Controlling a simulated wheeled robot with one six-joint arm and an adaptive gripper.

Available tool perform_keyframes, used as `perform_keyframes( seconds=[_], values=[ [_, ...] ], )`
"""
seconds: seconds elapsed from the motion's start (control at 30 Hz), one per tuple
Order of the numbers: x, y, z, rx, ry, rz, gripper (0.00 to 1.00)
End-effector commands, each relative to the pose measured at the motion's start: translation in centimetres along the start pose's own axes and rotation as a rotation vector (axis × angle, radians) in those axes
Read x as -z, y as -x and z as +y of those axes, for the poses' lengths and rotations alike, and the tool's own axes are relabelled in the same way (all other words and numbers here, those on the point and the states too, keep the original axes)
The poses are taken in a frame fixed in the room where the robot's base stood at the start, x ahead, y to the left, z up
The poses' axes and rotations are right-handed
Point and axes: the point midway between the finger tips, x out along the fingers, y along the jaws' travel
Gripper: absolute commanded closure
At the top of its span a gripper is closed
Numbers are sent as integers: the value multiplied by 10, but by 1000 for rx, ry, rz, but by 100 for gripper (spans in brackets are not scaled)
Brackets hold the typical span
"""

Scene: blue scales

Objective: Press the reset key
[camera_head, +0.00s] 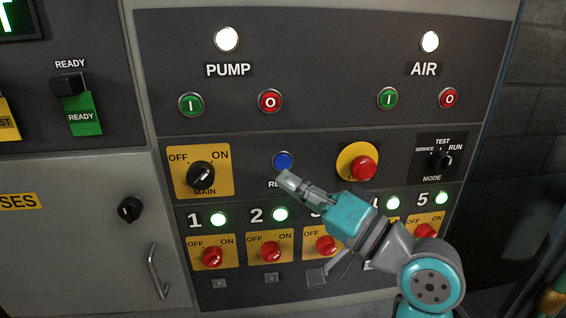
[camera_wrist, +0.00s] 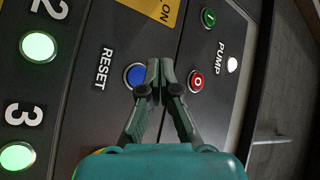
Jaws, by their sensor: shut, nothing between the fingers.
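The reset key is a round blue button (camera_head: 282,161) in the middle row of the panel, right of the main switch. Its RESET label is partly covered by my gripper in the head view and reads whole in the wrist view. My gripper (camera_head: 286,179) is shut and empty, its tips just below the blue button in the head view. In the wrist view the blue button (camera_wrist: 135,76) shows beside the shut fingertips (camera_wrist: 160,68), partly covered by one finger. I cannot tell whether the tips touch it.
The yellow main switch plate (camera_head: 183,185) is to the left, and a red emergency button (camera_head: 362,168) on yellow to the right. Green and red PUMP buttons (camera_head: 270,101) sit above. Numbered red rotary switches (camera_head: 270,251) with lit green lamps (camera_head: 280,214) are below.

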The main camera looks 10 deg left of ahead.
Motion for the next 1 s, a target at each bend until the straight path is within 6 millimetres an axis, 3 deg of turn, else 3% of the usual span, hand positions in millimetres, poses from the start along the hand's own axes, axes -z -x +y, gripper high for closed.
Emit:
perform_keyframes(
  seconds=[0.3, 1.0],
  values=[
    [-10, 15, -10, 0, 1, 1, 100],
    [-12, 17, -5, -8, -2, 10, 100]
  ],
)
